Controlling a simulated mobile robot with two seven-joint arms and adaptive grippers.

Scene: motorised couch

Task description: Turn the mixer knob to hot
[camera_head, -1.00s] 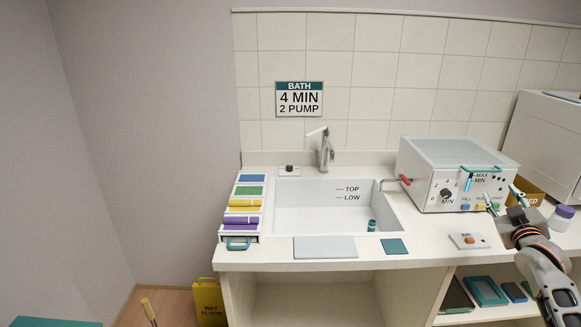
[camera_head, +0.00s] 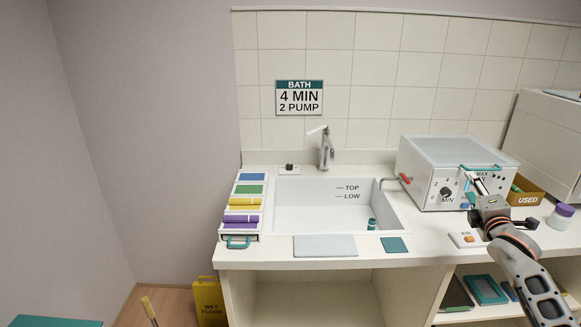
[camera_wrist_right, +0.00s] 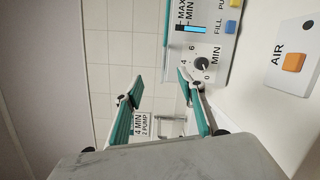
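A small plate with a black knob (camera_head: 289,168) sits on the counter behind the left part of the sink (camera_head: 384,205); its markings are too small to read. The grey tap (camera_head: 325,150) with a pale lever stands behind the sink. My right gripper (camera_head: 472,182) is in front of the white machine (camera_head: 425,180), far to the right of the tap and the small black knob. In the right wrist view its two teal-padded fingers (camera_wrist_right: 160,82) are apart with nothing between them. My left gripper is not in view.
The machine carries a black MIN dial (camera_head: 446,193), also in the right wrist view (camera_wrist_right: 202,66), and a red-handled spout (camera_head: 404,178). A USED bin (camera_head: 527,199), jar (camera_head: 561,216) and AIR button box (camera_head: 466,239) are at right. A rack of coloured packs (camera_head: 243,204) stands left.

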